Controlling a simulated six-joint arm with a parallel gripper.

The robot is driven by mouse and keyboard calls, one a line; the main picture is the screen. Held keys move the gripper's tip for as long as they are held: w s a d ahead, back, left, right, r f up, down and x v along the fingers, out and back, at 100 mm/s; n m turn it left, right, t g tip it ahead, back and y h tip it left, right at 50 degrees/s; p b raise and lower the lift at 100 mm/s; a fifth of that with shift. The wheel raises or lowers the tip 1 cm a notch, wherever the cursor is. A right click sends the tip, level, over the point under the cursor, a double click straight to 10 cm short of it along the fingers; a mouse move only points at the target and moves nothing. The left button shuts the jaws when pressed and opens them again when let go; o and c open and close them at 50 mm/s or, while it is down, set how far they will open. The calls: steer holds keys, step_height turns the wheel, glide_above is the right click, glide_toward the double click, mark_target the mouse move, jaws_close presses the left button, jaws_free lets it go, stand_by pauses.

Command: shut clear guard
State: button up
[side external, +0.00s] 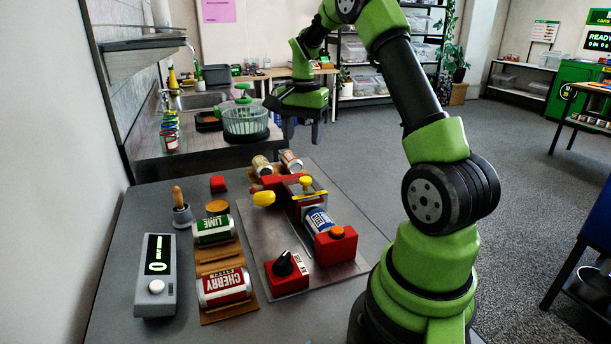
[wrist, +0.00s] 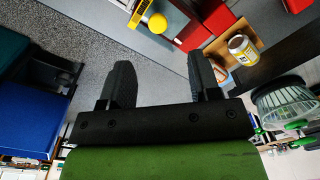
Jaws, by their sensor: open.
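On the metal plate (side external: 254,250), a yellow-edged piece (side external: 312,194) that looks like part of the clear guard sits beside a yellow knob (side external: 306,181). The clear panel itself is hard to make out, and I cannot tell how far open it is. A blue-and-white can (side external: 318,221) lies just in front. In the wrist view, a yellow strip (wrist: 140,14) and a yellow knob (wrist: 158,23) show at the top. My gripper (side external: 303,138) is open and empty, raised beyond the fixture; its two fingers show apart in the wrist view (wrist: 162,75).
A red block with an orange button (side external: 336,244) and a red box with a black dial (side external: 287,274) stand on the plate. A yellow bulb-shaped handle (side external: 264,198) sticks out left. Lime (side external: 213,230) and cherry (side external: 224,287) cans lie left. A clear basket (side external: 245,121) stands behind.

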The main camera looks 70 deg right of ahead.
mark_target(305, 178)
steer(key=f, duration=0.7)
steer(key=d+f, duration=0.1)
steer(key=f, duration=0.3)
steer(key=shift+s, duration=0.15)
jaws_close()
steer(key=s+a, duration=0.8)
steer(key=shift+s+a, duration=0.15)
jaws_free()
steer(key=shift+r, duration=0.1)
